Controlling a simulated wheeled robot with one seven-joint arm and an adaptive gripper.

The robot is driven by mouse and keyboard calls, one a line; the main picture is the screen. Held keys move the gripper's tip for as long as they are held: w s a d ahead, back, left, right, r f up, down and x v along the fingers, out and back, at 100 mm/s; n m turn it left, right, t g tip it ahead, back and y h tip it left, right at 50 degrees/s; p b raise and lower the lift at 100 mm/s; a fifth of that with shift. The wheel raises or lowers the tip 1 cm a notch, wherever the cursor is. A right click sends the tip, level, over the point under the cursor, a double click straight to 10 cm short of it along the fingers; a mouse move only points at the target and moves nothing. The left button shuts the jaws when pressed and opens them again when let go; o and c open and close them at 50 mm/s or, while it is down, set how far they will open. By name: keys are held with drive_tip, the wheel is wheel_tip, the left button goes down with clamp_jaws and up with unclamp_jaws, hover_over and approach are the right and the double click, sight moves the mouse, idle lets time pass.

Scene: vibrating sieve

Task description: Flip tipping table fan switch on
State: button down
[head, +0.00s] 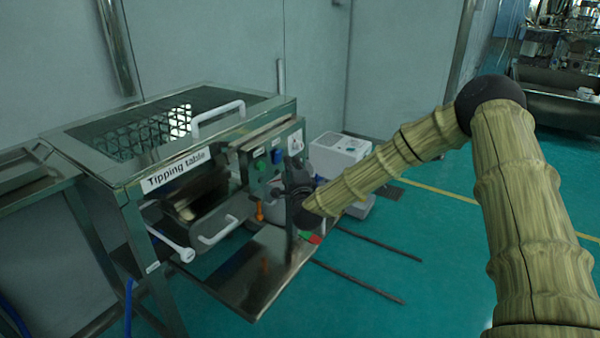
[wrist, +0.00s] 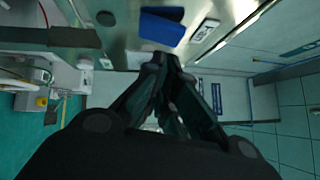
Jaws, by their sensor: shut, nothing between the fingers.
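The tipping table (head: 180,172) is a metal cabinet with a mesh top and a printed label. Its control panel (head: 262,182) on the right end carries a green button (head: 260,164) and a blue switch (head: 277,156). The blue switch also shows large in the wrist view (wrist: 162,28). My gripper (head: 297,172) is shut and empty in front of the panel. Its fingertips (wrist: 166,60) point at the panel close to the blue switch; I cannot tell if they touch. My gripper hides part of the lower panel.
A white handle (head: 218,115) stands on the table lid, and another handle (head: 218,232) is on the front. A metal shelf (head: 255,275) juts out below the panel. A white box-shaped device (head: 340,152) stands behind my gripper. The green floor at right is mostly open.

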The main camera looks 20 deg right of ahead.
drive_tip(key=shift+w+a+r, duration=0.15)
drive_tip(key=shift+w+a, duration=0.3)
drive_tip(key=shift+w, duration=0.2)
drive_tip(key=shift+r, duration=0.1)
drive_tip(key=s+r+n+p, duration=0.1)
drive_tip(key=s+r+p, duration=0.2)
drive_tip(key=s, duration=0.9)
drive_tip(key=shift+s+d+g+y, duration=0.2)
drive_tip(key=shift+d+g+y, duration=0.1)
drive_tip(key=shift+d+g, duration=0.1)
idle(0.4)
